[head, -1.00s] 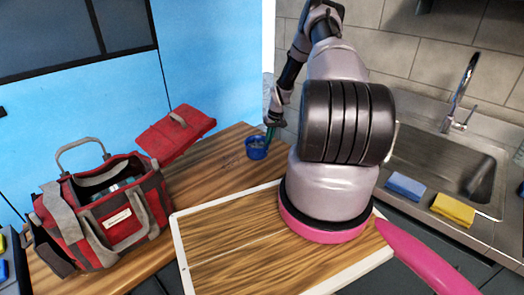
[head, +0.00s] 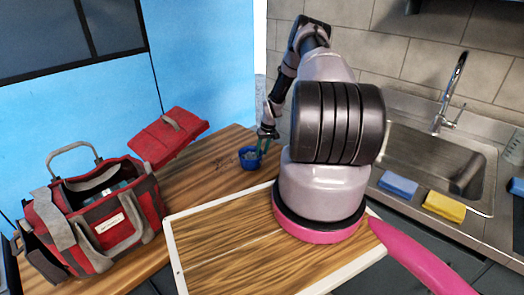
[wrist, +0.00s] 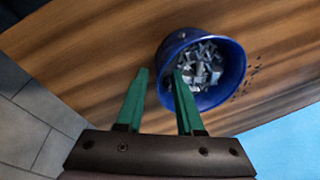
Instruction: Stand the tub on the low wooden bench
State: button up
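The tub (head: 247,161) is small and blue and stands upright on a wooden surface (head: 205,195), left of my arm in the head view. In the wrist view, the tub (wrist: 228,92) holds grey metal pieces, and its mouth shows at a slant. My gripper (head: 262,148) points down at the tub's right side. Its two green fingers are apart in the wrist view (wrist: 160,72). One fingertip overlaps the tub's near rim and the other is outside it. I cannot tell whether either touches. No separate low bench can be made out.
A red and grey tool bag (head: 95,220) with a raised red flap (head: 168,138) stands left of the tub. A sink (head: 435,160), a blue sponge (head: 397,184) and a yellow sponge (head: 444,206) are at the right. Small dark bits (wrist: 245,85) lie beside the tub.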

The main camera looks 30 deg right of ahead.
notch_tip(320, 180, up, 30)
jog(key=s+a+f+h, duration=0.1)
jog(key=a, duration=0.1)
jog(key=s+a+r+t+h, duration=0.1)
jog(key=s+a+r, duration=0.25)
jog(key=r, duration=0.55)
jog(key=s+a+r+t, duration=0.1)
jog(key=s+a+r, duration=0.25)
jog(key=r, duration=0.55)
jog(key=s+a+r+m+t, duration=0.2)
jog(key=s+a+r, duration=0.6)
jog(key=s+r, duration=0.4)
jog(key=s+a+r+t+y, duration=0.1)
jog(key=s+a+r, duration=0.1)
jog(key=s, duration=0.6)
jog(key=s+a+r+m+y, duration=0.1)
jog(key=s+a+r, duration=0.1)
jog(key=s, duration=0.6)
jog(key=shift+a+t, duration=0.4)
jog(key=shift+a, duration=0.5)
